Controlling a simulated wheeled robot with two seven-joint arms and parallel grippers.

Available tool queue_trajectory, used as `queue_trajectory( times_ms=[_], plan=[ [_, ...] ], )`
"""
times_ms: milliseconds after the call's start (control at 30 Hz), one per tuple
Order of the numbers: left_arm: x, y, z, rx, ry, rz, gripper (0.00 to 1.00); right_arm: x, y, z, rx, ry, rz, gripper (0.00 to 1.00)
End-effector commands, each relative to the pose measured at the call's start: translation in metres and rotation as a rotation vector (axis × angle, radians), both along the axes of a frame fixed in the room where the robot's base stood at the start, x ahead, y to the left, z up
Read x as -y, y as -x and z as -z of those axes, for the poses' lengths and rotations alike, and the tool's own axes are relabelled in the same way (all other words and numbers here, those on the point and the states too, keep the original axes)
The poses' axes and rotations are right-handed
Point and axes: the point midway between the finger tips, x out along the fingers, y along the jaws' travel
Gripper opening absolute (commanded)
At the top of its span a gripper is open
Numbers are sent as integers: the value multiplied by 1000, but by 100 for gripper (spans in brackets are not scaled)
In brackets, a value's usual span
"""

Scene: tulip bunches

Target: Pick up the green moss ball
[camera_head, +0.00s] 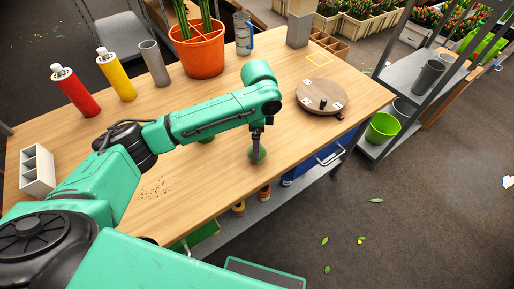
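A green moss ball (257,155) is near the front edge of the wooden table (180,200), right of the table's middle. My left arm reaches in from the left, and its dark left gripper (256,142) points down directly at the top of the ball. The fingers are small and overlap the ball's upper part, so I cannot tell whether they are open or closed on it. I cannot tell whether the ball rests on the table or hangs just above it. Another green round thing (206,139) is mostly hidden behind my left forearm. My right gripper is not in view.
An orange pot (197,55), a grey cylinder (155,63), a yellow can (117,75) and a red can (75,91) line the table's back. A round wooden turntable (321,96) stands at the right. A white compartment box (37,169) is at the left.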

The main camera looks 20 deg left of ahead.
Motion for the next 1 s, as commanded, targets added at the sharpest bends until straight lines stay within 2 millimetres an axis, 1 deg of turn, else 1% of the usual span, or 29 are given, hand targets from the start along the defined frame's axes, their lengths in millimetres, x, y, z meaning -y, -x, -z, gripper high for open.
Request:
queue_trajectory(
  times_ms=[33,167,267,333,400,500,667,700,767,800,833,867,1000],
  plan=[
    [0,0,9,-3,0,-1,100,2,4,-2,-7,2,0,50],
    [-1,-1,26,0,0,-3,100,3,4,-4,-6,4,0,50],
    [-3,-1,42,-2,-1,-3,100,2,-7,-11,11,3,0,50],
    [-5,-2,56,-1,-2,-3,100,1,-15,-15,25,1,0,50],
    [-4,-2,69,-2,0,-2,100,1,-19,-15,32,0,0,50],
    [-4,-2,76,2,0,-1,100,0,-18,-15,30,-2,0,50],
    [-4,-2,77,2,1,-1,100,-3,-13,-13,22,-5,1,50],
    [-4,-2,77,2,1,-1,85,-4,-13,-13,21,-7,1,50],
    [-4,-2,77,2,1,-1,62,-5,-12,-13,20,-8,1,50],
    [-4,-2,77,2,1,-1,46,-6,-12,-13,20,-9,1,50],
    [-4,-2,76,2,1,-1,35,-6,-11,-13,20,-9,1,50],
    [-4,-2,76,2,1,-1,28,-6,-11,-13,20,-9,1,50],
    [-4,-2,76,2,1,-1,28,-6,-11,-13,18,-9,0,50]
  ],
)
